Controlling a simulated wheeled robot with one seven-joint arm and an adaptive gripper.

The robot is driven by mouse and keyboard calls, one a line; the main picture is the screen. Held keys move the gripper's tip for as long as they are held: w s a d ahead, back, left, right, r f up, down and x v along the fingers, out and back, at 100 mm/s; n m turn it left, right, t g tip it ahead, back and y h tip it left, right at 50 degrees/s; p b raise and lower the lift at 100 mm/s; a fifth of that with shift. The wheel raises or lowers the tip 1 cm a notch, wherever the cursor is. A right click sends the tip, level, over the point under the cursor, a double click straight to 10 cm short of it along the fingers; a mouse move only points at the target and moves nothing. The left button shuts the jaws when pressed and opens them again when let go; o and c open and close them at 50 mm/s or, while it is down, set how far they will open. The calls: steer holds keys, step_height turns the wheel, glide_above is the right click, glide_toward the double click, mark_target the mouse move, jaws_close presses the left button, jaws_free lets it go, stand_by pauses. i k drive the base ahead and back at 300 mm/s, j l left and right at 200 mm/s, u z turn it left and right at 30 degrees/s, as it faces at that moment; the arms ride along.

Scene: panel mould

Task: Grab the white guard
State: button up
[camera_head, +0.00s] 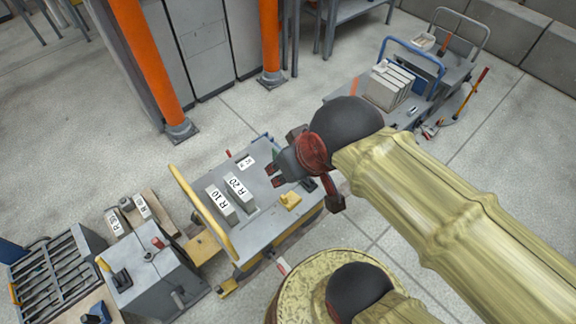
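My gripper (273,175) hangs over a grey cart (268,232), its two dark red fingertips apart with nothing seen between them. No part is clearly recognisable as the white guard. Pale blocks marked R 10 (220,205) and R 20 (240,192) stand side by side on the cart, left of and below my gripper in the picture. A smaller white labelled piece (245,163) lies left of the fingertips. A stack of off-white panels (388,86) stands on another cart at the upper right. My arm hides part of the cart's right side.
A yellow piece (290,201) lies on the near cart, which has a yellow handle rail (203,212). Orange posts (146,58) stand behind. A grey machine box (153,281) and slotted rack (55,267) fill the lower left. Open concrete floor (245,100) lies behind the cart.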

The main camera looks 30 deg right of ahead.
mark_target(380, 67)
steer(key=z, duration=1.6)
steer(key=k+u, duration=0.25)
steer(key=k+j+u, duration=0.15)
steer(key=k+u, duration=0.15)
steer(key=i+l+u, duration=0.15)
steer(key=u, duration=0.25)
steer(key=i+l+u, duration=0.1)
steer(key=l+u, duration=0.35)
steer(key=i+l+u, duration=0.1)
steer(key=l+u, duration=0.3)
steer(key=i+l, duration=0.1)
steer(key=l, duration=0.35)
steer(key=i+l, duration=0.1)
steer(key=l, duration=0.4)
steer(key=i+l, duration=0.15)
steer(key=l, duration=0.3)
steer(key=i+l, duration=0.1)
steer(key=l, duration=0.35)
steer(key=i+l, duration=0.1)
steer(key=l, duration=0.35)
steer(key=i+l, duration=0.1)
steer(key=l, duration=0.4)
steer(key=i+l, duration=0.3)
steer(key=i, duration=0.15)
